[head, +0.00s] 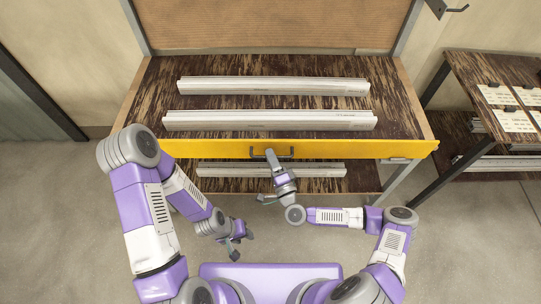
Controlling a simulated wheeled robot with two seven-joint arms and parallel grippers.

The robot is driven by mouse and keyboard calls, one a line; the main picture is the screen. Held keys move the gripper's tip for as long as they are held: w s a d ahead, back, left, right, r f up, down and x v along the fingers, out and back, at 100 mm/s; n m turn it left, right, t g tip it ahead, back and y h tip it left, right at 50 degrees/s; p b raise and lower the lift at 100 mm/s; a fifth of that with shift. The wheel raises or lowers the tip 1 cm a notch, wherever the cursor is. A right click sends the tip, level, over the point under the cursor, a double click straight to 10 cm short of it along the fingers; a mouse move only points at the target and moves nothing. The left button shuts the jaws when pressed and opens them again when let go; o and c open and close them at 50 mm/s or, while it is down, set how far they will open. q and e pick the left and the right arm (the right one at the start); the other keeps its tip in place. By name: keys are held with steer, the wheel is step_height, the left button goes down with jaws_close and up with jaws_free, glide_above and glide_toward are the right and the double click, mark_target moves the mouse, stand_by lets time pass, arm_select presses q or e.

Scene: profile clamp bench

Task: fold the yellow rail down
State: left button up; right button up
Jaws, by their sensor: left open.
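The yellow rail (370,149) runs straight across the front of the bench in the head view, with a dark handle (286,153) at its middle. My left gripper (241,246) is open and empty, below the rail and in front of the bench, apart from the handle.
Two silver profiles (270,86) lie on the dark bench top (150,90) behind the rail. Another profile (320,170) lies on the lower shelf (362,184). A side table (465,70) with white cards stands at right. Floor (450,240) at lower right is clear.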

steer(key=shift+w+a, duration=0.15)
steer(key=shift+w, duration=0.2)
jaws_close()
